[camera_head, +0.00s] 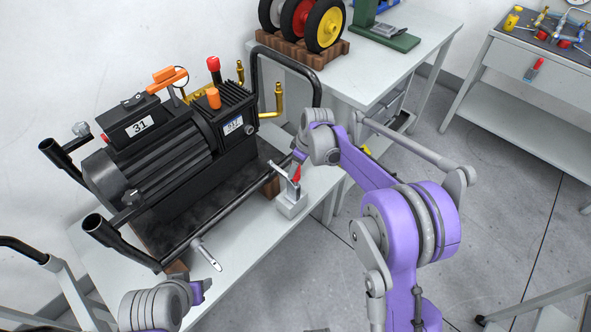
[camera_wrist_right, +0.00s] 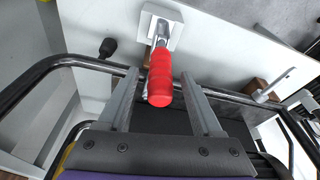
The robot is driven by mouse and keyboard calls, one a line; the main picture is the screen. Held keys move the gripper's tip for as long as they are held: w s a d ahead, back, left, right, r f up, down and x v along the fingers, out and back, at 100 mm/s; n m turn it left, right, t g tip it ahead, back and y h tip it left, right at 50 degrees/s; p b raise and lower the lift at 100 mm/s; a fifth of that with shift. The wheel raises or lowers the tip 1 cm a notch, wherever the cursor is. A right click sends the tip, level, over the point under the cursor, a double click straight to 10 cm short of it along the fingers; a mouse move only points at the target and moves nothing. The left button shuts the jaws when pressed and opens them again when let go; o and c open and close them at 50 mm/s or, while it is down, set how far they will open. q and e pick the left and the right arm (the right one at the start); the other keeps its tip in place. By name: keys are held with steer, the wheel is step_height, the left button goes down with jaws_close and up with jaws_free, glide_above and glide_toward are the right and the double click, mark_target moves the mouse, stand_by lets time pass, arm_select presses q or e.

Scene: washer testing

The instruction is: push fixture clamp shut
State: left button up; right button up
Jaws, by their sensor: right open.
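The fixture clamp (camera_head: 291,203) stands on the table's front right edge, with a pale base and a red handle (camera_head: 296,173). In the right wrist view, its pale base (camera_wrist_right: 160,26) is at the top and its red handle (camera_wrist_right: 161,88) points toward me. My right gripper (camera_wrist_right: 160,76) is open, with a finger on each side of the red handle; I cannot tell if either touches it. In the head view the right gripper (camera_head: 299,154) is small and partly hidden by its wrist. My left gripper (camera_head: 203,290) is low at the table's near edge, its jaws unclear.
A black motor unit (camera_head: 155,150) labelled 31 fills the table (camera_head: 95,245), inside a black tube frame (camera_head: 315,75). A metal lever (camera_head: 207,256) sticks out at the near edge. Another table (camera_head: 405,50) with wheels stands behind. The floor at right is open.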

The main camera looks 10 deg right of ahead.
steer(key=v, duration=0.8)
steer(key=shift+f, duration=0.15)
steer(key=s+d+r+m+t+h+p, duration=0.1)
steer(key=s+d+r+m+p, duration=0.15)
steer(key=s+r, duration=0.4)
steer(key=s+d+r+m+t+p, duration=0.1)
steer(key=s+r+m, duration=0.2)
steer(key=s, duration=0.7)
steer(key=s+d+f+m+p, duration=0.1)
steer(key=s+m, duration=0.1)
steer(key=s, duration=0.5)
steer(key=s+d+f+m+t+h+p, duration=0.1)
steer(key=s+m, duration=0.1)
steer(key=s, duration=0.6)
steer(key=shift+f+t+p, duration=0.3)
steer(key=shift+f+p, duration=0.05)
